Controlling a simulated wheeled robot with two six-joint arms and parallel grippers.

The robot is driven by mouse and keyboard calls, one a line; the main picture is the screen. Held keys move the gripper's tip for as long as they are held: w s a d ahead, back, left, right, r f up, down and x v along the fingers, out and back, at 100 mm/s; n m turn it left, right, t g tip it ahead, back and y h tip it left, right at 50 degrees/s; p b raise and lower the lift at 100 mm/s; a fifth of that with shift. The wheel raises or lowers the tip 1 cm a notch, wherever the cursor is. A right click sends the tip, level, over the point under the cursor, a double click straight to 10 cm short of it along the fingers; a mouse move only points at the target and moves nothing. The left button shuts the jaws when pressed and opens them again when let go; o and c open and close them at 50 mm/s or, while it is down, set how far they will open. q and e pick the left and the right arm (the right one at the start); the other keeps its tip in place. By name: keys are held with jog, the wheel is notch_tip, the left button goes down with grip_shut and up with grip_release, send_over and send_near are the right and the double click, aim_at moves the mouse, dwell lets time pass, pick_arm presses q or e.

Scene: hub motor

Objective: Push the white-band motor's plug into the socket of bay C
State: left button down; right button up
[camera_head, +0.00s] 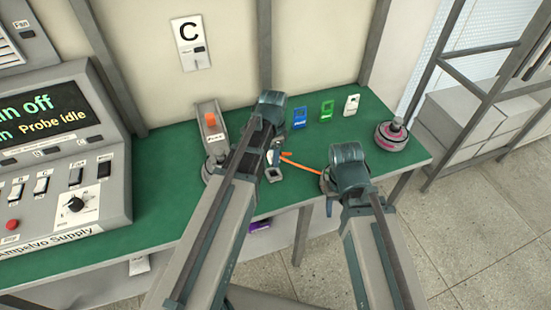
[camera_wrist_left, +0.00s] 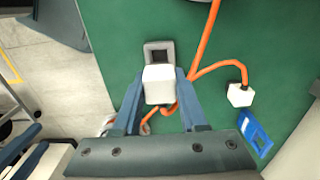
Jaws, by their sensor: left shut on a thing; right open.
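My left gripper (camera_head: 273,158) is shut on a white plug (camera_wrist_left: 159,84), held between its two blue fingers. In the left wrist view a grey square socket (camera_wrist_left: 159,50) lies just beyond the plug, partly covered by it; whether they touch is unclear. The socket also shows in the head view (camera_head: 273,174). An orange cable (camera_head: 301,163) runs right to a motor (camera_head: 325,181) mostly hidden behind my right arm, so its band colour cannot be told. My right gripper (camera_head: 330,204) is open near the table's front edge, its fingers mostly hidden. The bay C sign (camera_head: 190,43) hangs on the wall.
A second white plug (camera_wrist_left: 240,95) lies on the green table beside a blue tag (camera_wrist_left: 255,132). Green (camera_head: 326,110) and white (camera_head: 351,105) tags stand behind. A pink-banded motor (camera_head: 391,136) sits at right. An orange-topped box (camera_head: 209,124) and the supply console (camera_head: 70,160) are left.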

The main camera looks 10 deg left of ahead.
pick_arm(q)
jog(key=shift+f+b, duration=1.4)
jog(key=shift+f, duration=0.05)
jog(key=shift+f, duration=0.1)
jog(key=shift+f+b, duration=0.45)
jog(key=shift+b, duration=0.15)
jog(key=shift+f, duration=0.15)
jog(key=shift+f+b, duration=0.3)
jog(key=shift+b, duration=0.15)
jog(key=shift+f, duration=0.15)
jog(key=shift+f, duration=0.1)
jog(key=shift+f+b, duration=0.35)
jog(key=shift+b, duration=0.25)
dwell(1.7)
dwell(0.5)
